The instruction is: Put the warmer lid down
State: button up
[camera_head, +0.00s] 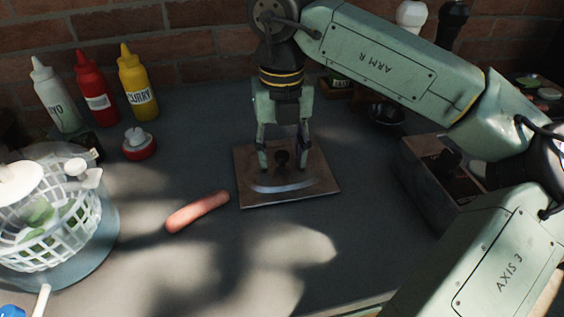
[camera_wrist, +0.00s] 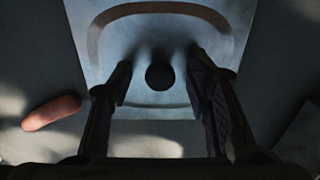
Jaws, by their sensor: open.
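The warmer lid is a flat, square metal plate (camera_head: 318,192) with a raised rim line and a dark round knob (camera_head: 282,158). It lies flat, seemingly on the grey table, in the middle of the head view. In the wrist view the lid (camera_wrist: 103,55) fills the upper middle, with its knob (camera_wrist: 160,76) at the centre. My gripper (camera_head: 284,168) points down over the lid. Its fingers are open, one on each side of the knob, with a gap on both sides. In the wrist view my gripper (camera_wrist: 160,88) holds nothing.
A sausage (camera_head: 198,211) lies left of the lid. A salad spinner (camera_head: 50,225) stands at far left. Mayo (camera_head: 55,95), ketchup (camera_head: 96,88) and curry (camera_head: 138,85) bottles stand by the brick wall. A dark metal box (camera_head: 432,175) is at right. The front middle is clear.

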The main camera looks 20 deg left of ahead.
jog(key=shift+f, duration=0.3)
jog(key=shift+c, duration=0.4)
grip_shut()
